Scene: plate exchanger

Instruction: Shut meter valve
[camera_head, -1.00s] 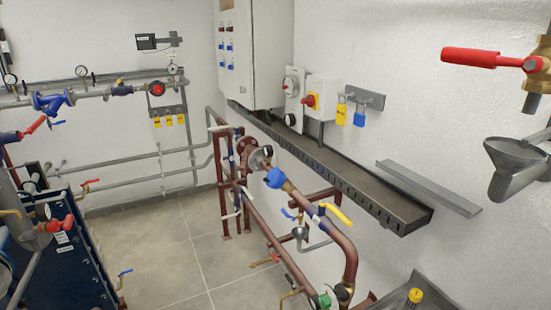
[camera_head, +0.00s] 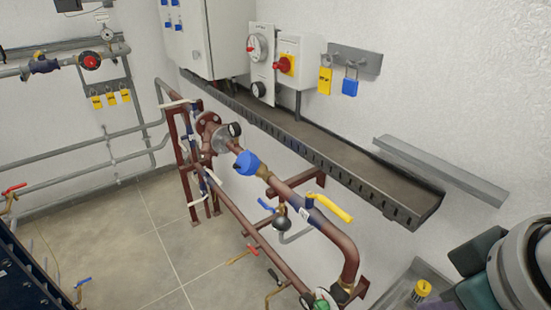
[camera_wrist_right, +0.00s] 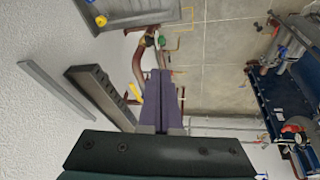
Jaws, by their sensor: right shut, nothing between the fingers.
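The likely meter valve has a yellow lever (camera_head: 330,207) on a red-brown pipe, beside a blue-capped meter (camera_head: 247,163). The lever lies slanted, roughly along the pipe. In the right wrist view the yellow lever (camera_wrist_right: 137,93) shows just left of my fingers, partly hidden by them. My right gripper (camera_wrist_right: 161,72) is shut and empty, pointing towards the pipework. In the head view only part of my right arm shows at the lower right, well apart from the lever. My left gripper is not in view.
A long grey cable tray (camera_head: 320,150) runs along the wall above the pipe. A short metal ledge (camera_head: 440,170) is to its right. A yellow cap (camera_head: 422,289) is on a grey tray at the bottom right.

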